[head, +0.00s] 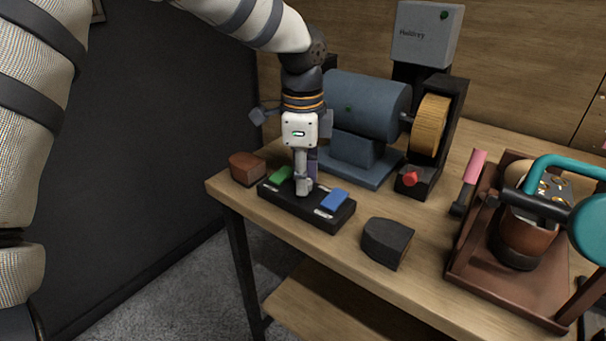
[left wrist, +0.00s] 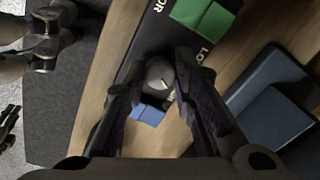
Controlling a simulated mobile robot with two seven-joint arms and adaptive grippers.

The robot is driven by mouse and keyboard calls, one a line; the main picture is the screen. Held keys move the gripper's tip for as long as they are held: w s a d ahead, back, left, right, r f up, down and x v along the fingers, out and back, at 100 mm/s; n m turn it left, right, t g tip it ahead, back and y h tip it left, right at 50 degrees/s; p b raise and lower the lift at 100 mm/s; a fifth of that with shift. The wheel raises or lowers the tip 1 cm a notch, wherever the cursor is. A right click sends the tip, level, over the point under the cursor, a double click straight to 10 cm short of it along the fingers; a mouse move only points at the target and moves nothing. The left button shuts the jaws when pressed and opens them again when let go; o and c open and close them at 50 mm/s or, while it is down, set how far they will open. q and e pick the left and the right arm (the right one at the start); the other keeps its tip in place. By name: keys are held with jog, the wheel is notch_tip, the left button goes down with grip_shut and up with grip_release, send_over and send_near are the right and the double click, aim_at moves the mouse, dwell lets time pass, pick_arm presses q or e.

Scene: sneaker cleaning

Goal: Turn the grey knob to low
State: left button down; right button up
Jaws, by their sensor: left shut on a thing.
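The grey knob (left wrist: 160,72) sits on a black control box (head: 338,217) near the table's front left edge. My left gripper (head: 304,187) comes down on the box from above. In the left wrist view its dark fingers (left wrist: 160,80) are on both sides of the knob, closed on it. A pale mark on the knob points down and slightly right in that view. The fingers hide much of the knob in the head view. My right gripper is not in view.
A green block (head: 280,175) and a blue block (head: 335,200) are on the box at either side. A brown block (head: 247,169) and a dark block (head: 387,242) lie nearby. A blue grinder (head: 367,105) stands behind; a brown rack (head: 506,290) stands right.

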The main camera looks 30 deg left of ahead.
pick_arm(q)
jog(key=shift+r+n+p, duration=0.15)
jog(key=shift+n+p, duration=0.3)
jog(key=shift+n, duration=0.65)
jog(key=n, duration=0.2)
jog(key=shift+n, duration=0.4)
jog(key=n, duration=0.4)
jog(key=shift+d+f, duration=0.1)
jog(key=shift+f, duration=0.1)
jog(key=shift+n+g, duration=0.3)
jog(key=shift+n, duration=2.1)
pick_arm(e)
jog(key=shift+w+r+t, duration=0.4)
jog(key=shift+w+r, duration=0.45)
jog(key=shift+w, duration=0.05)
pick_arm(q)
jog(key=c, duration=1.4)
grip_release()
jog(key=shift+o, duration=0.4)
